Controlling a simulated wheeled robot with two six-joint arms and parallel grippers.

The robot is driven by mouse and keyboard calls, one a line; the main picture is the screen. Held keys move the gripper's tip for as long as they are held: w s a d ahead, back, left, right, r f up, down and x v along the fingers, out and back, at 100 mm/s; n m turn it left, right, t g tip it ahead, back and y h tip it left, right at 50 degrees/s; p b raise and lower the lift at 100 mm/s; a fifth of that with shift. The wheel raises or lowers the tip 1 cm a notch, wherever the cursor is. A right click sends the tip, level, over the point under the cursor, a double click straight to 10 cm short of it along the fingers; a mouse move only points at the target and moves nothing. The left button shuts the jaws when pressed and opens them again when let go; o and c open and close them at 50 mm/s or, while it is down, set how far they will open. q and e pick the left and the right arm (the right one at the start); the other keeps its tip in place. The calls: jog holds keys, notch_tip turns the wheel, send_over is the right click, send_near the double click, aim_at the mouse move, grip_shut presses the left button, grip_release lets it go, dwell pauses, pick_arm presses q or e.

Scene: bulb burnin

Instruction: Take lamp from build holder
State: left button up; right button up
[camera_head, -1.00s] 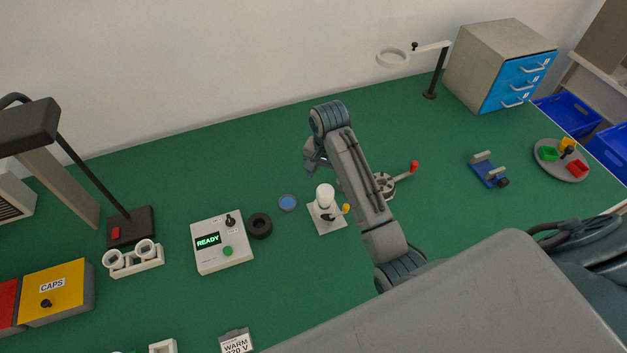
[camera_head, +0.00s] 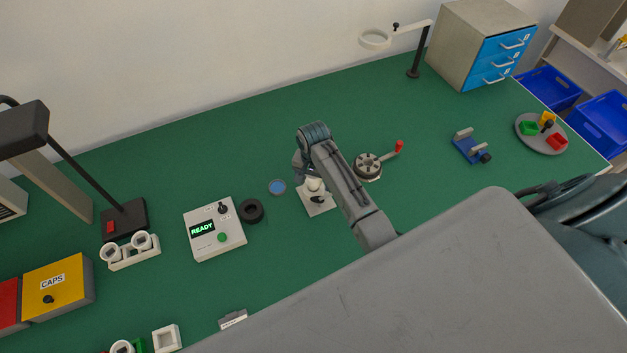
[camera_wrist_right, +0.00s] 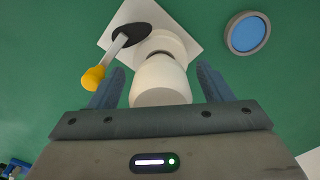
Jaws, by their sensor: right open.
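The white lamp (camera_head: 315,186) stands in the build holder (camera_head: 322,207), a pale square base with a dark clamp part. In the right wrist view the lamp (camera_wrist_right: 160,84) points toward my gripper, and the holder's plate (camera_wrist_right: 186,32) lies behind it with a yellow-tipped lever (camera_wrist_right: 93,78). My right gripper (camera_head: 303,170) is at the lamp, its arm partly covering lamp and holder. In the wrist view its fingers are open, one on each side of the lamp, with a gap visible at least on the left. My left gripper is not in view.
A blue-topped round disc (camera_head: 277,187), a black ring (camera_head: 252,211) and a control box reading READY (camera_head: 214,229) are left of the holder. A round fixture with a red-knobbed crank (camera_head: 368,166) stands close on the right.

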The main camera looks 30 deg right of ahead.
jog(key=c, duration=1)
jog(key=shift+w+r+b, duration=0.1)
jog(key=shift+r+b, duration=0.2)
jog(key=shift+r, duration=0.1)
jog(key=shift+c, duration=0.2)
notch_tip(320, 180, up, 8)
jog(key=b, duration=0.2)
jog(key=shift+f+b, duration=0.15)
jog(key=shift+b, duration=0.15)
jog(key=shift+r, duration=0.7)
